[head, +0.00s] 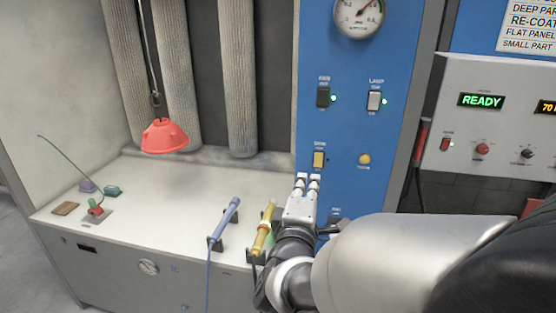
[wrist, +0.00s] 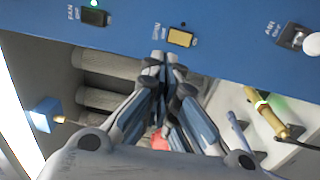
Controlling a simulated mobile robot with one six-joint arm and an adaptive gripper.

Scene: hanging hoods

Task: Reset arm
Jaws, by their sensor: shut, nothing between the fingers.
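My gripper (head: 308,181) is shut and empty. In the head view its fingertips are just below and left of a yellow rocker switch (head: 319,159) on the blue panel (head: 350,120). In the wrist view the shut fingertips (wrist: 163,58) point at the panel near the same yellow switch (wrist: 180,38). I cannot tell whether they touch the panel. My arm reaches in from the lower right of the head view.
A red hood (head: 166,136) hangs over the white bench (head: 150,200). A blue tool (head: 225,222) and a yellow tool (head: 264,232) rest in holders at the bench's front edge. FAN (head: 323,97) and LAMP (head: 374,100) switches sit higher on the panel. The bench's middle is clear.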

